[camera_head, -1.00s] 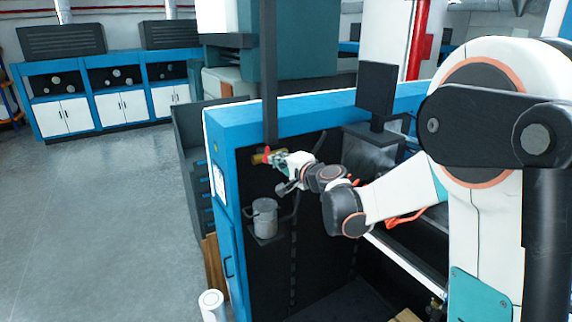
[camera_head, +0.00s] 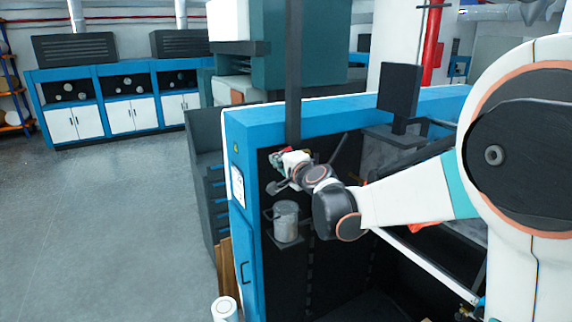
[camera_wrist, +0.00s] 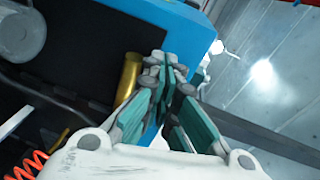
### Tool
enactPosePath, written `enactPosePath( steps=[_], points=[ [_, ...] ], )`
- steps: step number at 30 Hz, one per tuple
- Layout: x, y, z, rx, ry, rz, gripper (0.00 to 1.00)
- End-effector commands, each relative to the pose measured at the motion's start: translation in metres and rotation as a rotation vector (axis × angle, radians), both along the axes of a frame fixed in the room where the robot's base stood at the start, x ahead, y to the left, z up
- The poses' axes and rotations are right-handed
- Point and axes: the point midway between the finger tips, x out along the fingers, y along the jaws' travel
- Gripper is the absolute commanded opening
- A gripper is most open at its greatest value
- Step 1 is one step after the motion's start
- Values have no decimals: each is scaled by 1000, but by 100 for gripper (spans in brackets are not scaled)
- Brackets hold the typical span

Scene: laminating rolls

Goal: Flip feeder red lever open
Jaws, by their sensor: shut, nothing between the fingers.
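The feeder is the blue and black machine (camera_head: 252,180) in the head view. A small patch of red (camera_head: 277,154), which looks like the lever, shows at my gripper (camera_head: 280,158), near the top of the black panel. I cannot tell the lever's position or whether the gripper touches it. In the wrist view, my gripper (camera_wrist: 165,70) is shut and empty, with its teal finger pads together at the tips. A brass cylinder (camera_wrist: 128,78) stands just left of the fingers, partly behind them. No red lever can be made out in the wrist view.
A grey metal pot (camera_head: 286,222) sits on a bracket below my gripper. A dark post (camera_head: 293,85) rises just above it. A monitor (camera_head: 399,90) stands to the right. An orange-red coil (camera_wrist: 28,165) shows at the wrist view's lower left. Open floor lies left.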

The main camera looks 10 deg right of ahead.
Motion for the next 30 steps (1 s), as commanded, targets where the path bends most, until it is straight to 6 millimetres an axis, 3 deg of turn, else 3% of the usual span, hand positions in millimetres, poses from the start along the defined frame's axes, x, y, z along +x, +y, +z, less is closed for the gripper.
enactPosePath(
  steps=[15,30],
  points=[
    [16,24,-1,-1,0,1,0],
    [25,33,0,0,0,0,0]
  ],
)
